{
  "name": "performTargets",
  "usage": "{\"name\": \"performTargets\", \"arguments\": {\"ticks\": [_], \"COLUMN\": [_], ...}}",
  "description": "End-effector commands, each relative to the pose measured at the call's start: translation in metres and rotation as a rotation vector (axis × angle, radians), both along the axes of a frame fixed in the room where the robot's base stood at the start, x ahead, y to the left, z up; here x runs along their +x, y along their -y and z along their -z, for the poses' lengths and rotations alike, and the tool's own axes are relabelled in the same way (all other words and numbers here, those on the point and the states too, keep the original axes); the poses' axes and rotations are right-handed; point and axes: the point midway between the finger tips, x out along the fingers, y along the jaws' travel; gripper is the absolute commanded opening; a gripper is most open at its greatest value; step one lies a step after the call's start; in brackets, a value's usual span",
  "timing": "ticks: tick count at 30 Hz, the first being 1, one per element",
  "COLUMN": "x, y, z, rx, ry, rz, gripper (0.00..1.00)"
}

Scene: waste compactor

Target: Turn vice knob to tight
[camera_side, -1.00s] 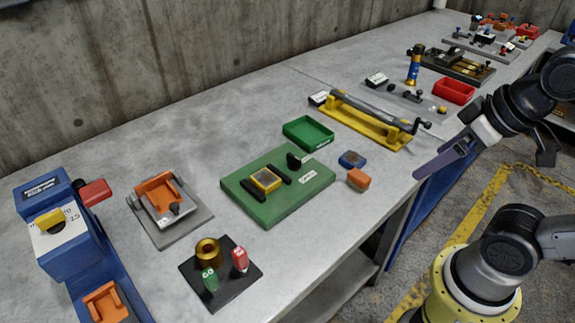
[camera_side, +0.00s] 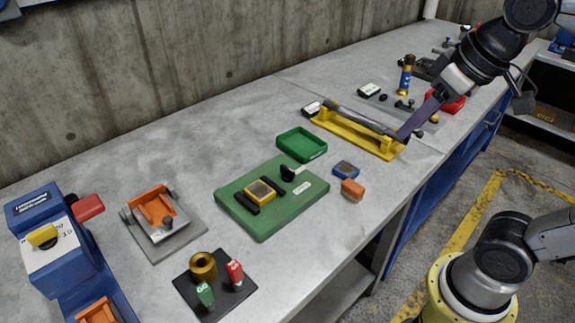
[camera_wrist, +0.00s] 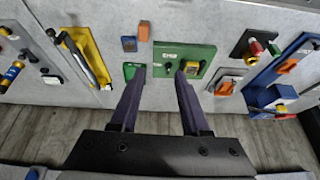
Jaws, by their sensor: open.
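A green plate (camera_side: 308,200) carries a yellow-edged block (camera_side: 260,190) between two black bars, with a black knob (camera_side: 287,174) behind it. This looks like the vice, but I cannot read the knob's marking. The plate (camera_wrist: 207,50) and the knob (camera_wrist: 168,67) also show in the wrist view. My gripper (camera_wrist: 160,74) is open and empty. In the wrist view its fingertips reach toward the plate's left edge, with the knob close to the right finger. In the side view my gripper (camera_side: 408,132) is to the right of the plate, over the yellow fixture's right end.
A green tray (camera_side: 301,145) stands behind the plate. A blue block (camera_side: 345,169) and an orange block (camera_side: 352,190) lie to its right. The yellow fixture (camera_side: 345,133) holds a long dark bar. An orange device (camera_side: 155,208) and a blue machine (camera_side: 55,250) stand at left.

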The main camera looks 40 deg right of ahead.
Motion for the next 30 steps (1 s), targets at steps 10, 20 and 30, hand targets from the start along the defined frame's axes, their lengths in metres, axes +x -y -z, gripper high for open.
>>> {"name": "performTargets", "arguments": {"ticks": [10, 20, 30], "x": [0.12, 0.228, 0.259], "y": [-0.011, -0.03, -0.041], "z": [-0.028, 0.025, 0.089], "rx": [0.007, -0.001, -0.011], "ry": [-0.162, -0.331, -0.447], "rz": [-0.001, -0.018, -0.034], "gripper": [0.46, 0.46, 0.46]}}
